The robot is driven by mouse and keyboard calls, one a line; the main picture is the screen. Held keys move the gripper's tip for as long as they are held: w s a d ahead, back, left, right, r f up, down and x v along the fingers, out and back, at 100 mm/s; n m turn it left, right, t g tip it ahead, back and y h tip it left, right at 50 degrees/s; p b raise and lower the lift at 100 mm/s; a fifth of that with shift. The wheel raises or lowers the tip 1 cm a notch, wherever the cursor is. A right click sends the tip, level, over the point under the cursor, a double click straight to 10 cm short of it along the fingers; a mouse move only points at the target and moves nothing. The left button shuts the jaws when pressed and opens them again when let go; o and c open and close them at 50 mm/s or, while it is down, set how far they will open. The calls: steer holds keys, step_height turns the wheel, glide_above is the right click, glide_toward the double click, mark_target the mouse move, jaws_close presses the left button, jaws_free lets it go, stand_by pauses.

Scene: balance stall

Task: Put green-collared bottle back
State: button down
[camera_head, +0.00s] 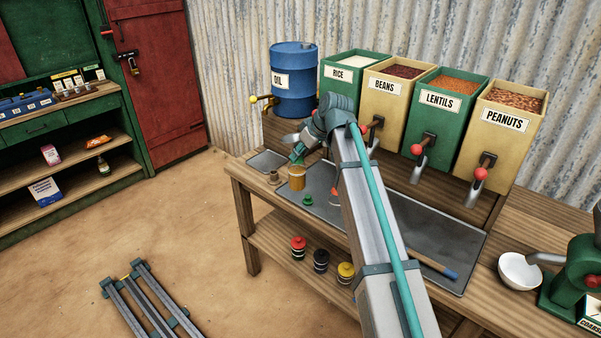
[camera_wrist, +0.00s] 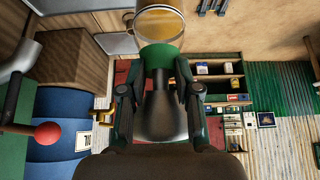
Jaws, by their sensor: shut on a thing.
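My gripper (camera_head: 301,146) is shut on the green-collared bottle. In the wrist view my gripper's fingers (camera_wrist: 160,95) stand on both sides of the bottle (camera_wrist: 158,57), whose green collar shows beyond a dark, tapering part. In the head view the bottle (camera_head: 298,157) is mostly hidden, with a little green showing just above an amber jar (camera_head: 297,180). The jar's round rim (camera_wrist: 180,22) shows past the collar in the wrist view. I cannot tell whether bottle and jar touch. A small green cap-like piece (camera_head: 308,200) lies on the grey tray (camera_head: 325,212).
An oil drum (camera_head: 292,85) and several grain bins with red-knobbed taps (camera_head: 480,174) stand behind my arm. A small brown piece (camera_head: 273,177) is left of the jar. A white bowl (camera_head: 519,271) is at right. A shelf unit (camera_head: 70,155) stands far left, across open floor.

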steer(key=w+a+f+p, duration=0.2)
steer(key=w+f+p, duration=0.3)
steer(key=w+f, duration=0.6)
steer(key=shift+f, duration=0.4)
steer(key=shift+w, duration=0.1)
steer(key=shift+f, duration=0.1)
steer(key=c, duration=0.8)
jaws_free()
